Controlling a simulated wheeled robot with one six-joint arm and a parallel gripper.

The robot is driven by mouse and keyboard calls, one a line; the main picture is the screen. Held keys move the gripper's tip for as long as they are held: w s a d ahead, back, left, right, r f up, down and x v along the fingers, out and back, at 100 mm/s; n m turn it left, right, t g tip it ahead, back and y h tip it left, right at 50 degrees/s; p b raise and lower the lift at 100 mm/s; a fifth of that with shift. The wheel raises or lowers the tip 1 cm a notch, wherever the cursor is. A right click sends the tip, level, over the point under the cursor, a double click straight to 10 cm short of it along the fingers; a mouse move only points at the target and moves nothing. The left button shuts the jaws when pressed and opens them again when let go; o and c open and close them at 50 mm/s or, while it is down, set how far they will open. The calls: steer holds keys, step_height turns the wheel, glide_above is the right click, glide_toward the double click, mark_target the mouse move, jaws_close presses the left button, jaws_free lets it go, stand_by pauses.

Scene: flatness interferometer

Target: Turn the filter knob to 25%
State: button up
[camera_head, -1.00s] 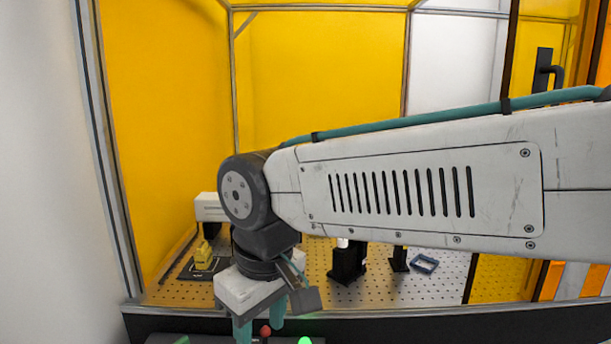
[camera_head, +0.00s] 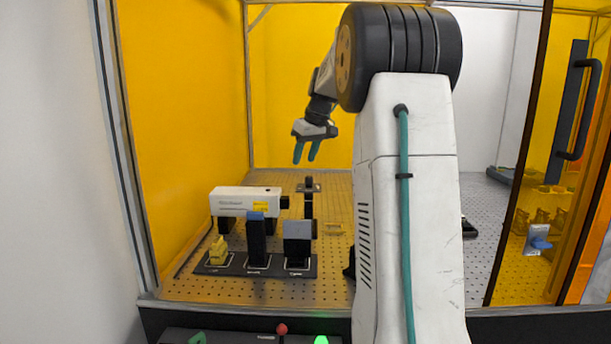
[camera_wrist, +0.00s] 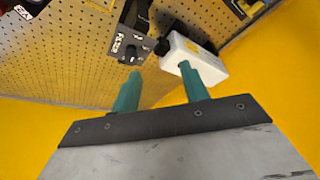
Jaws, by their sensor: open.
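In the wrist view, a black filter unit (camera_wrist: 121,46) carries the label "FILTER" and a dark knob (camera_wrist: 131,55) with small white marks around it. The marks are too small to read, so I cannot tell the knob's setting. In the head view, a slim dark post-mounted unit (camera_head: 309,200), apparently the filter unit, stands right of the white laser box. My gripper (camera_head: 305,160) is open and empty, pointing down above the back of the board. In the wrist view, its teal fingers (camera_wrist: 160,72) are apart, with the knob beyond the left fingertip and not touched.
The white laser box (camera_head: 246,202) stands beside the filter unit; it also shows in the wrist view (camera_wrist: 193,58). A black base plate (camera_head: 213,269) in front holds several blocks. Yellow panels enclose the perforated board (camera_head: 200,287). A handled door (camera_head: 573,110) stands at right.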

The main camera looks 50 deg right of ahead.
glide_toward(309, 177)
steer(key=f, duration=0.1)
steer(key=x, duration=0.8)
steer(key=shift+w+d+r, duration=0.1)
steer(key=shift+w, duration=0.1)
jaws_close()
